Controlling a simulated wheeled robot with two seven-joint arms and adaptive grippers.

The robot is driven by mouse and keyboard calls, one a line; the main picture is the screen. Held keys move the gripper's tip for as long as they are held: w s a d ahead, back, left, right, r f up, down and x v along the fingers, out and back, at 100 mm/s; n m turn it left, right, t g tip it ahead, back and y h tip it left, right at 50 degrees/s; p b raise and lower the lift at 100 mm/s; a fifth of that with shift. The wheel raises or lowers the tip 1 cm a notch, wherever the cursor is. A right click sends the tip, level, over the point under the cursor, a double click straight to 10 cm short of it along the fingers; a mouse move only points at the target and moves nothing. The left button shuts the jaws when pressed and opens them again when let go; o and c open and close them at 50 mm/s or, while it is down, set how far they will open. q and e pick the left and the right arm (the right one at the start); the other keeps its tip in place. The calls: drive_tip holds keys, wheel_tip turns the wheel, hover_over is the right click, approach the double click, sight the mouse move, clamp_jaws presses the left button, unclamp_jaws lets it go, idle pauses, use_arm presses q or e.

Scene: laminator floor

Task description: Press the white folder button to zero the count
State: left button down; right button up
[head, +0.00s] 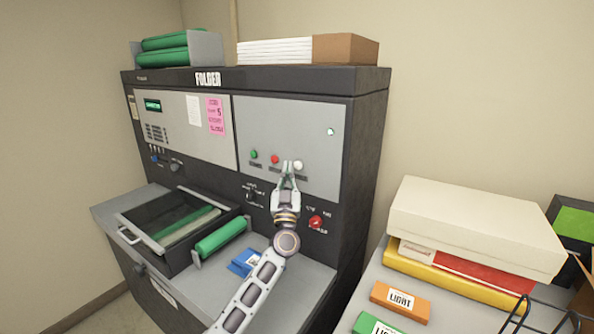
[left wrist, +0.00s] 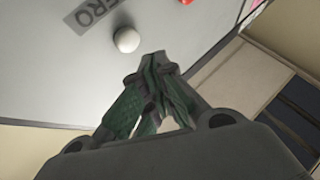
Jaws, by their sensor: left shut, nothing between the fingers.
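The white button (head: 298,165) sits on the grey upper panel of the dark folder machine (head: 363,150), at the right end of a row with a green button (head: 254,154) and a red button (head: 275,159). My left gripper (head: 287,168) is shut and empty, its tips just left of and a little below the white button in the head view. In the left wrist view the white button (left wrist: 127,39) is beside the shut fingertips (left wrist: 155,56), near a label reading ZERO (left wrist: 98,10). Whether the tips touch the panel I cannot tell. My right gripper is not in view.
A red knob (head: 316,222) is below right of my gripper. A green roller (head: 221,238), a glass-lidded tray (head: 170,218) and a blue packet (head: 244,262) are on the machine's ledge. A side table at right holds a cream box (head: 475,225) and an orange LIGHT box (head: 400,300).

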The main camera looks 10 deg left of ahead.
use_arm(q)
drive_tip(key=shift+w+d, duration=0.3)
drive_tip(key=shift+w, duration=0.45)
drive_tip(key=shift+w+d+r, duration=0.1)
drive_tip(key=shift+w+r, duration=0.05)
drive_tip(key=shift+w, duration=0.2)
idle(1.0)
drive_tip(key=shift+w+d, duration=0.2)
drive_tip(key=shift+w, duration=0.25)
idle(1.4)
drive_tip(key=shift+s+a+p, duration=0.1)
drive_tip(key=shift+s+p, duration=0.1)
drive_tip(key=shift+p, duration=0.1)
drive_tip(key=shift+s+a+p, duration=0.2)
drive_tip(key=shift+s+p, duration=0.45)
